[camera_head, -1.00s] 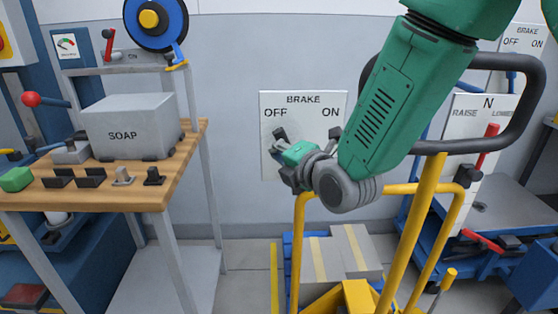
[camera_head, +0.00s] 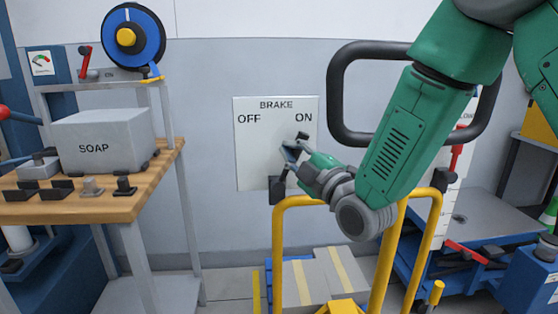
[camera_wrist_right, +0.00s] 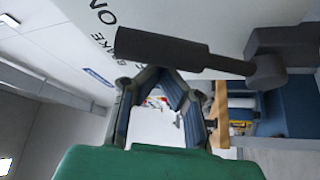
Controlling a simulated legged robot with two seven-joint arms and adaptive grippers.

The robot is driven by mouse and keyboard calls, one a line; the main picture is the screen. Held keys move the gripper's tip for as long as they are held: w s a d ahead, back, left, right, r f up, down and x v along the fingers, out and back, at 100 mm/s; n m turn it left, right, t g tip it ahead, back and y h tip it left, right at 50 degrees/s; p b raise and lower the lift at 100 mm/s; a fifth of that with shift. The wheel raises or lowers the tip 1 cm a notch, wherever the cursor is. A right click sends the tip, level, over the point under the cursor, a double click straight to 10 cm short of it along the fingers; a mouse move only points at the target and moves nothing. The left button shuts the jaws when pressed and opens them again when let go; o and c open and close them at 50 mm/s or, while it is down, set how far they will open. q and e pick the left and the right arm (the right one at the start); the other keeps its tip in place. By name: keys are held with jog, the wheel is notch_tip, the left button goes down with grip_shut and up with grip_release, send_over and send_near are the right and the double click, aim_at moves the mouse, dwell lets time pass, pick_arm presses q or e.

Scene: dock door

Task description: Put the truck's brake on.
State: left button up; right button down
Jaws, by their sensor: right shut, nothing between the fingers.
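The white BRAKE plate (camera_head: 255,160) is on the grey wall, with OFF at left and ON at right. My right gripper (camera_head: 288,152) is in front of the plate's lower right part, below ON. It is shut and empty. In the right wrist view a dark brake lever (camera_wrist_right: 160,48) crosses the top, close beside my right gripper (camera_wrist_right: 160,90), with its pivot at the right end. I cannot tell whether they touch. In the head view my gripper hides most of the lever, so its exact setting is unclear. My left gripper is not in view.
A yellow-railed trolley (camera_head: 277,250) with grey boxes (camera_head: 315,277) stands below the plate. A dark handle loop (camera_head: 338,95) is beside my right forearm. A workbench (camera_head: 150,180) with a SOAP box (camera_head: 103,140) is at left. A blue lift table (camera_head: 480,220) is at right.

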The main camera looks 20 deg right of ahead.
jog(key=shift+s+d+f+m+t+b, duration=0.2)
jog(key=shift+d+m+t+b, duration=0.15)
jog(key=shift+d+m, duration=0.35)
jog(key=shift+h, duration=0.3)
